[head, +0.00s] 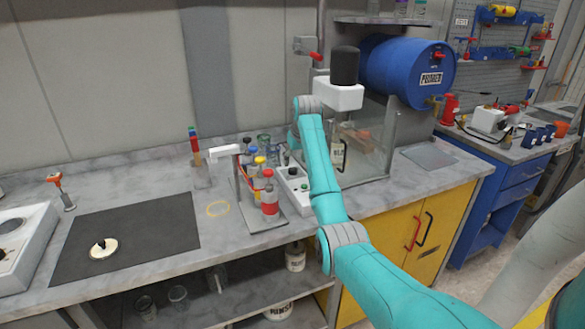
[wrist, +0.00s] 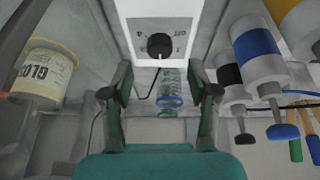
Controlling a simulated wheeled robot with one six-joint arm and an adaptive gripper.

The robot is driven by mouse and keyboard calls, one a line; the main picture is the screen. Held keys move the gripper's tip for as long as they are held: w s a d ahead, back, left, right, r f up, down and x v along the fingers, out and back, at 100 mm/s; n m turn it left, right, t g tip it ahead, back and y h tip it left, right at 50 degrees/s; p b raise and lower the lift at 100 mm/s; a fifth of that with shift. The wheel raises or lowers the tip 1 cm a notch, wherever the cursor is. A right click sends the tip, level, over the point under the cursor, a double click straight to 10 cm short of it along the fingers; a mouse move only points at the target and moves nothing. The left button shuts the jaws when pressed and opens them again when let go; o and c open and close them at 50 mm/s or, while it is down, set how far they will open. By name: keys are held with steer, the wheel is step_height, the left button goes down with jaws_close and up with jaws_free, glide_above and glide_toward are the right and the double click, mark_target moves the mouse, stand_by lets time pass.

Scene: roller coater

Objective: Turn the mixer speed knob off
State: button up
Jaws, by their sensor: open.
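In the wrist view, a black round knob (wrist: 158,45) with a pale pointer mark sits on a white panel (wrist: 175,12) with printed marks around it. My gripper (wrist: 165,90) is open, its two dark fingers apart with nothing held between them. The knob lies beyond the fingertips, between their lines and apart from them. In the head view, a mixer with a black motor (head: 345,66) and white head (head: 338,97) stands over a glass tank. A white control box (head: 294,190) stands left of my arm. My gripper is not clearly seen there.
Bottles (wrist: 258,50) stand right of the fingers in the wrist view, and a tub (wrist: 30,74) is at left. In the head view, a rack with a red bottle (head: 269,197) is close to the control box. A dark mat (head: 150,225) lies left.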

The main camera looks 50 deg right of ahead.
mark_target(293, 169)
steer(key=shift+x, duration=2.6)
jaws_close()
